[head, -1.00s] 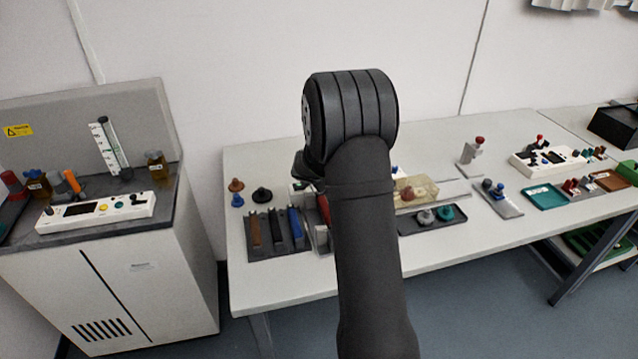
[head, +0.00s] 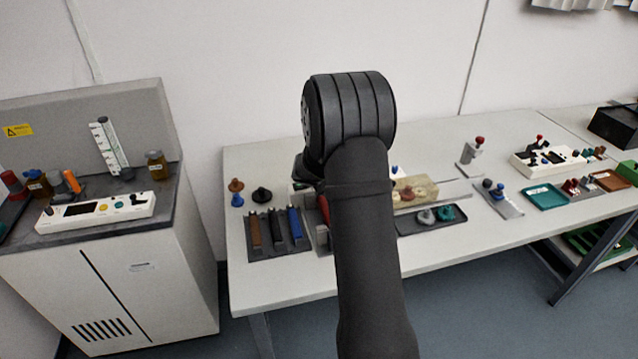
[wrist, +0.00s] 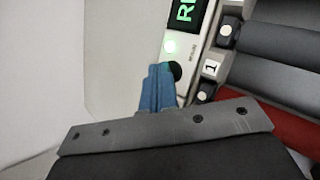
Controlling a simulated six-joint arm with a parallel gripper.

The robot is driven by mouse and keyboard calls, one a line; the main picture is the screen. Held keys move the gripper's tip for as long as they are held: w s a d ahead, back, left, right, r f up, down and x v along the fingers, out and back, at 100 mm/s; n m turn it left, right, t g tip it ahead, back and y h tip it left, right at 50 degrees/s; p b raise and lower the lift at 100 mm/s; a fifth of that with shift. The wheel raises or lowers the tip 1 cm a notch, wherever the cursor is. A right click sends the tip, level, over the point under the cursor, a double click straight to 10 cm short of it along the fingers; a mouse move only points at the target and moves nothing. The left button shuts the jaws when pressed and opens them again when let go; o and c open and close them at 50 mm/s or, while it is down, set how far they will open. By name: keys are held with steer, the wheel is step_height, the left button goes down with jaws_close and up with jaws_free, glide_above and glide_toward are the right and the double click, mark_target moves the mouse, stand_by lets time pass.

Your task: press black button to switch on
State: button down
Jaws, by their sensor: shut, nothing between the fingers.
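In the wrist view, a round black button (wrist: 176,71) sits on a pale panel (wrist: 165,62). The blue fingertips of my gripper (wrist: 160,76) are shut, hold nothing and lie right beside the button, partly overlapping it in the picture. I cannot tell whether they touch or press it. A dark display (wrist: 187,12) shows green letters, cut off by the frame. In the head view my arm hides the gripper and the button.
Beside the panel are grey rolls (wrist: 275,60), a red part (wrist: 270,122) and a label "1" (wrist: 211,68). On the table, a dark tray with coloured bars (head: 275,231) lies left of my arm; a dark tray (head: 404,226) lies right.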

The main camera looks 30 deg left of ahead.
steer(key=shift+r, duration=0.9)
steer(key=shift+r, duration=2.5)
steer(key=shift+r, duration=1.9)
